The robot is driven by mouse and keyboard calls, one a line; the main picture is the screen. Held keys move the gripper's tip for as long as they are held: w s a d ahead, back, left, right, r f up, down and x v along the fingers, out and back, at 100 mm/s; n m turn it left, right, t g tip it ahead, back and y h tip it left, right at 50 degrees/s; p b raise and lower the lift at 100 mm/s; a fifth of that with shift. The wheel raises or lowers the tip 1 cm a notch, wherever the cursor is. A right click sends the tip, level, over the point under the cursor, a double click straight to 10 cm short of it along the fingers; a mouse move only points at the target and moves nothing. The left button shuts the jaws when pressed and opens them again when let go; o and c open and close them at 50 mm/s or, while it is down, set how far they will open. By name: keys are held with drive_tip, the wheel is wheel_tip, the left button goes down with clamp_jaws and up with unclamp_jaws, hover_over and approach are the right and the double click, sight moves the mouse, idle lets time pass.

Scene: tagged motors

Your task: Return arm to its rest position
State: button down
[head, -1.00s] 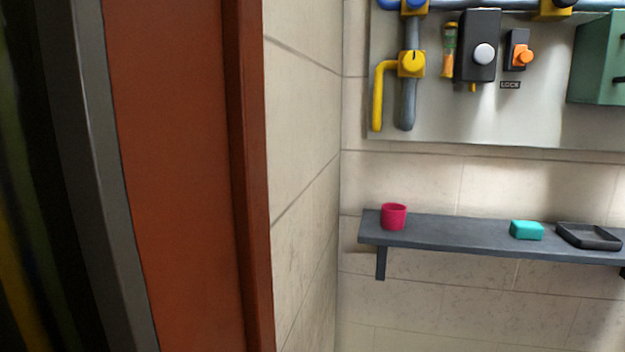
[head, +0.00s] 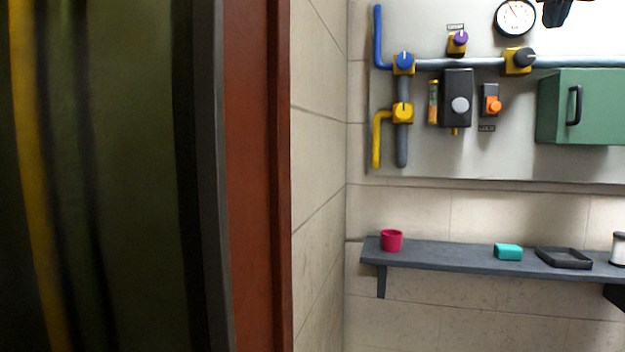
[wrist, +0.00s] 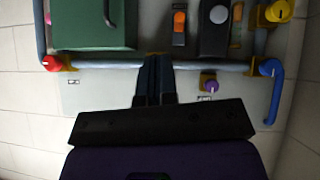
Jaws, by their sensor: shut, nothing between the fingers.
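My gripper (wrist: 153,78) shows in the wrist view with its two dark fingers together and nothing held between them. It is in front of the wall panel, which appears upside down there. The fingertips overlap the grey horizontal pipe (wrist: 110,65) in that picture; I cannot tell the gap. In the head view, a dark piece at the top right edge, beside the gauge (head: 516,18), looks like part of my arm or gripper; most of the arm is out of frame.
A shelf (head: 450,257) below the panel (head: 480,165) holds a pink cup (head: 391,240), teal block (head: 508,252), black tray (head: 541,260) and white canister (head: 619,249). A green box (head: 600,108) juts from the panel. A rust-red post (head: 258,180) and dark green surface (head: 130,170) fill the left.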

drive_tip(key=s+a+f+g+y, duration=0.1)
drive_tip(key=s+a+f, duration=0.3)
drive_tip(key=s+f, duration=0.4)
drive_tip(key=s+a+f+n+g+y, duration=0.1)
drive_tip(key=s+a+f, duration=0.3)
drive_tip(key=f, duration=1.6)
drive_tip(key=s+a+f+n+g+y, duration=0.1)
drive_tip(key=s+a+f, duration=0.3)
drive_tip(key=s+f, duration=0.8)
wheel_tip(320, 180, down, 2)
drive_tip(key=shift+g+y, duration=0.3)
drive_tip(key=shift+y, duration=0.2)
drive_tip(key=c, duration=1.8)
unclamp_jaws()
